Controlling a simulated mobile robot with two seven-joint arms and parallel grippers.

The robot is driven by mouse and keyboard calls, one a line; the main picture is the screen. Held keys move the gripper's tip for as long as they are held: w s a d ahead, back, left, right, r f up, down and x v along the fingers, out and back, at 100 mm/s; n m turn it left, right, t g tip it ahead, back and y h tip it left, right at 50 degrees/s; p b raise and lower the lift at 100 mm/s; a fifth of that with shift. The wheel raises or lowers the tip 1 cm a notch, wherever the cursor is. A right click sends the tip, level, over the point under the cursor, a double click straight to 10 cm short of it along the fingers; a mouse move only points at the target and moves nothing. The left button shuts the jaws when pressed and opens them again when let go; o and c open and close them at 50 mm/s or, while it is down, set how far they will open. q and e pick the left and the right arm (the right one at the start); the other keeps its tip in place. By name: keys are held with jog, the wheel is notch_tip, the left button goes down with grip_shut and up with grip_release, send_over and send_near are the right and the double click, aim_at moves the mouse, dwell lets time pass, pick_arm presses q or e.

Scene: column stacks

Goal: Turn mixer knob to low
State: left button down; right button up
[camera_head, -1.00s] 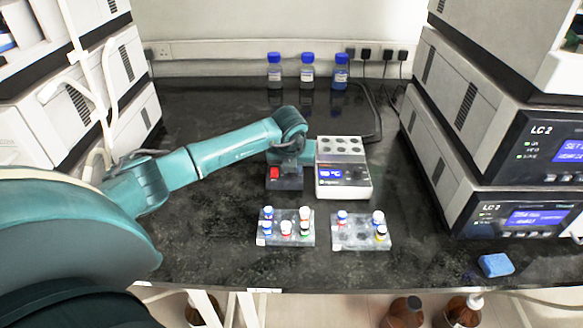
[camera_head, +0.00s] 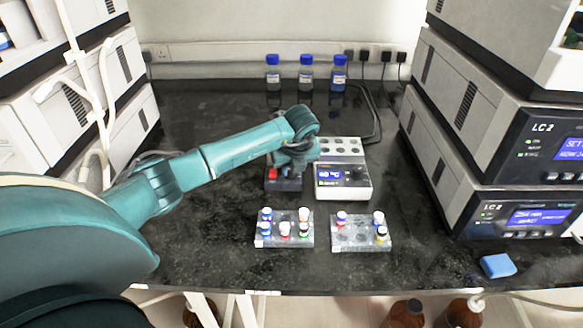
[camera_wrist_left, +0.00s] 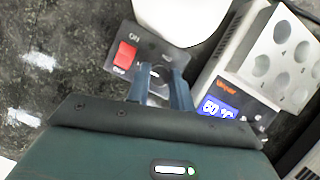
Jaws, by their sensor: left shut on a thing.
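The mixer (camera_head: 284,185) is a small dark box left of the heating block. Its red switch (camera_wrist_left: 125,53), with the word ON above it, shows at the left of its panel in the left wrist view. My left gripper (camera_wrist_left: 162,80) is shut on the mixer knob (camera_wrist_left: 159,76), with a finger on each side. The knob is largely hidden by the fingers, and its setting cannot be read. A white rounded top (camera_wrist_left: 185,15) shows beyond the panel. In the head view my left wrist covers much of the mixer. My right gripper is not in view.
The heating block (camera_head: 343,190), with a blue display, stands close to the mixer's right. Two clear racks (camera_head: 268,241) (camera_head: 350,246) of capped vials stand in front. Blue-capped bottles (camera_head: 306,79) are behind. Instrument stacks flank the bench. A blue block (camera_head: 497,265) lies front right.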

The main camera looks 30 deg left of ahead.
pick_arm(q)
jog(key=c, duration=1.2)
grip_release()
jog(key=shift+c, duration=0.2)
jog(key=v, duration=1.3)
jog(key=shift+s+d, duration=0.1)
jog(key=shift+d, duration=0.05)
